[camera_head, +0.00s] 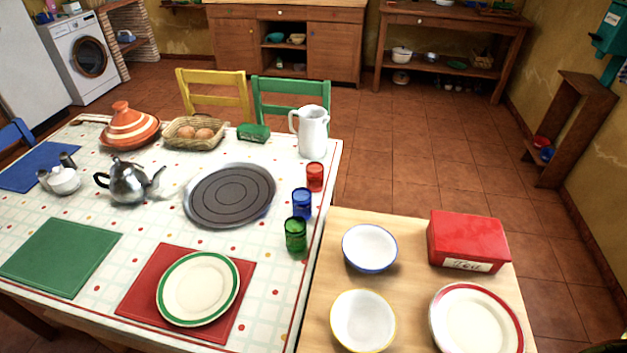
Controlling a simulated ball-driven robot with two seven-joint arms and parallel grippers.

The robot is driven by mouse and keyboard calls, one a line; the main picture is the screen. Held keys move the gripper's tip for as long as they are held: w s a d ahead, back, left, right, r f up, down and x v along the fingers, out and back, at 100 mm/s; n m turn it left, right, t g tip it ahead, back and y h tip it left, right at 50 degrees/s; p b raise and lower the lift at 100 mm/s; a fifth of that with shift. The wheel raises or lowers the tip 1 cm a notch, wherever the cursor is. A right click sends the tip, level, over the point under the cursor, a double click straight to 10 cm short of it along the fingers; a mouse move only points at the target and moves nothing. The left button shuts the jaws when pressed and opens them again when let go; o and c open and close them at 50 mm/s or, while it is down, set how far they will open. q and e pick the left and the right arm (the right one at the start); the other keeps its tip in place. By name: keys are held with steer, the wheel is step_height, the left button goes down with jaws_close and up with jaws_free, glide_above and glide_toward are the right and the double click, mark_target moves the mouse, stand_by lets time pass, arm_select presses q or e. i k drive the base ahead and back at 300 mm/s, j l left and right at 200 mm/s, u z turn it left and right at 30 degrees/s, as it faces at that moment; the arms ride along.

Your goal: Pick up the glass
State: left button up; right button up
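Three small coloured glasses stand upright in a row near the right edge of the large table: a red glass (315,177) farthest back, a blue glass (302,203) in the middle and a green glass (296,237) nearest. They stand apart from one another, and nothing holds them. Neither of my grippers is in view.
The tablecloth-covered table (268,268) also bears a white pitcher (312,131), a round dark tray (231,194), a metal teapot (129,181) and a green-rimmed plate (198,288). A lower wooden table (411,285) adjoins on the right, with bowls, a plate and a red box (467,238).

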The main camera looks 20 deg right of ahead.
mark_target(296, 235)
steer(key=z, duration=0.55)
steer(key=j+z, duration=0.4)
steer(key=k+j+z, duration=0.1)
steer(key=z, duration=0.3)
steer(key=k+j+z, duration=0.2)
steer(key=z, duration=0.2)
steer(key=k+j+z, duration=0.15)
steer(key=z, duration=0.25)
steer(key=k+j, duration=0.2)
steer(key=i, duration=0.45)
